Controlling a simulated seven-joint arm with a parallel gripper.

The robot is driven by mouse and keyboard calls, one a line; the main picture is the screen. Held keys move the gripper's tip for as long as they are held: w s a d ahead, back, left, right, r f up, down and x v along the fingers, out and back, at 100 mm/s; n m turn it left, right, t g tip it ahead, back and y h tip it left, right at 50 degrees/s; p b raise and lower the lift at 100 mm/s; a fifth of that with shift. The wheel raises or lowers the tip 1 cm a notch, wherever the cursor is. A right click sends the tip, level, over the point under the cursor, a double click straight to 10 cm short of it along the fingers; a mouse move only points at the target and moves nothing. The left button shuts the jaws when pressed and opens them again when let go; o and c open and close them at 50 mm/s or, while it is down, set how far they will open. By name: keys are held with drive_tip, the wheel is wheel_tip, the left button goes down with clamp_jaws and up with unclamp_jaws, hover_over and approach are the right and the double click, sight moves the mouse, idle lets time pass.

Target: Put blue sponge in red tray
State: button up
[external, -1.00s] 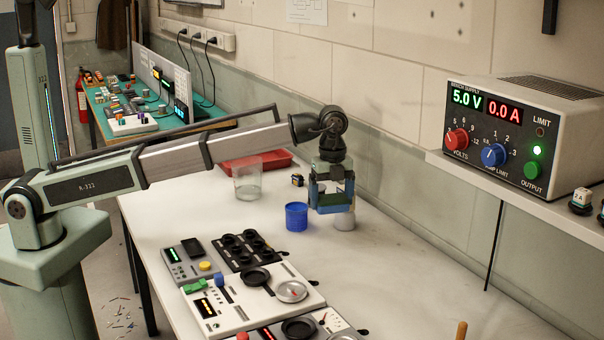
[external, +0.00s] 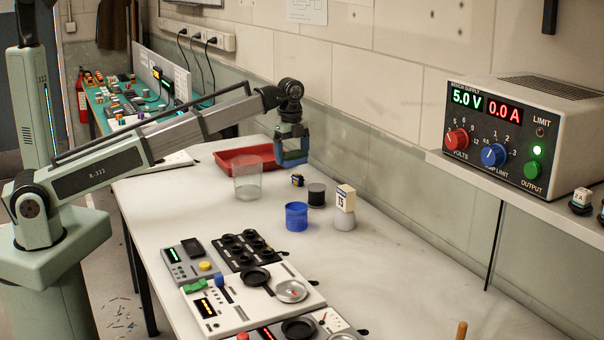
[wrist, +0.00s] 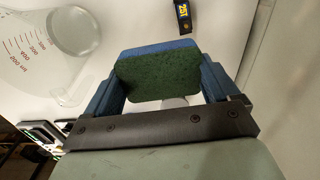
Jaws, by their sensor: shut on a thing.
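My gripper (external: 291,152) is shut on the blue sponge (wrist: 158,72) and holds it above the bench, at the right end of the red tray in the external picture. In the wrist view the sponge shows a dark green scouring face and a blue edge, with a blue finger on each side. In the external view the sponge is small and partly hidden by the fingers. The red tray (external: 226,159) lies at the back of the bench. A clear beaker hides part of its front. I cannot see the tray in the wrist view.
The clear beaker (external: 247,184) stands in front of the tray. A tape measure (external: 297,180), a dark cylinder (external: 316,196), a blue cup (external: 296,217) and a grey cylinder (external: 344,220) bearing a calendar block (external: 345,198) stand nearby. Control panels (external: 255,300) fill the front left.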

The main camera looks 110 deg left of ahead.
drive_tip(key=s+a+m, duration=0.1)
drive_tip(key=s+a, duration=1.7)
drive_tip(key=s, duration=0.3)
drive_tip(key=shift+s+a+f, duration=0.1)
drive_tip(key=shift+f, duration=4.4)
drive_tip(key=shift+f, duration=0.1)
drive_tip(key=o, duration=0.8)
wheel_tip(320, 180, up, 12)
drive_tip(key=shift+s+r, duration=0.1)
